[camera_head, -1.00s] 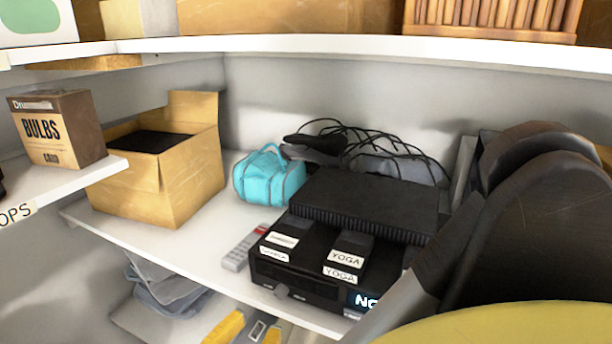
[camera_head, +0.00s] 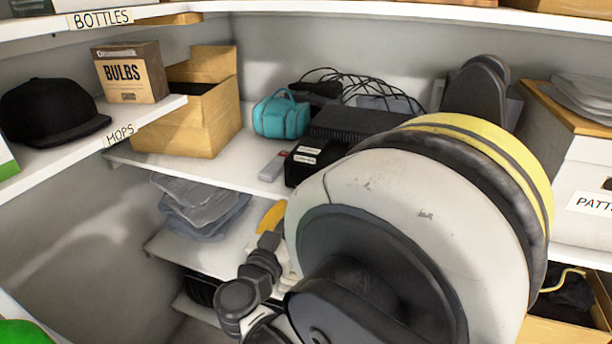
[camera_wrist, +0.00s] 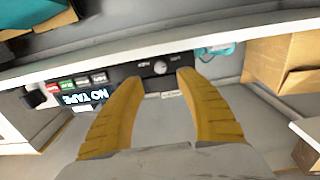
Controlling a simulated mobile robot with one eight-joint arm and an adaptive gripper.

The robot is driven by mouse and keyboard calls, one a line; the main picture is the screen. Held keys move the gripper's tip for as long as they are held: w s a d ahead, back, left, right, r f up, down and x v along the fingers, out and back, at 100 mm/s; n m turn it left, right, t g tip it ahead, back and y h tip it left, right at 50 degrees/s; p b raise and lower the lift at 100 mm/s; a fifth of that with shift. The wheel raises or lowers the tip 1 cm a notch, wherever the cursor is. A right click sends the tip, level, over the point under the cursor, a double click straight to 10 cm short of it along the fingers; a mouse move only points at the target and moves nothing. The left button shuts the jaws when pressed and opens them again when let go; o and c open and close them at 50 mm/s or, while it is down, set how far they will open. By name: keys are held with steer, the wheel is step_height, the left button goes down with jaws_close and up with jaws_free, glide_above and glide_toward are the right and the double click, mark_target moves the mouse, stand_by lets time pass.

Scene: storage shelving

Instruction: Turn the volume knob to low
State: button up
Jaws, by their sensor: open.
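The volume knob (camera_wrist: 160,67) is a small round light-coloured knob on the dark front of a black tape player (camera_wrist: 125,74). A lit "NO TAPE" display (camera_wrist: 85,98) shows to its left in the wrist view. My gripper (camera_wrist: 157,81) is open, with its two yellow fingers on either side of the knob in that view. I cannot tell whether either finger touches it. In the head view the black player (camera_head: 304,168) sits on the shelf, mostly hidden behind my large arm link.
The player's shelf (camera_head: 225,170) also holds a grey remote (camera_head: 273,166), a turquoise bag (camera_head: 281,116), an open cardboard box (camera_head: 203,130) and cables. A side shelf at left holds a black cap (camera_head: 50,112) and a bulbs box (camera_head: 130,72). Folded grey cloths (camera_head: 200,200) lie below.

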steer(key=b+x, duration=0.1)
steer(key=x, duration=0.7)
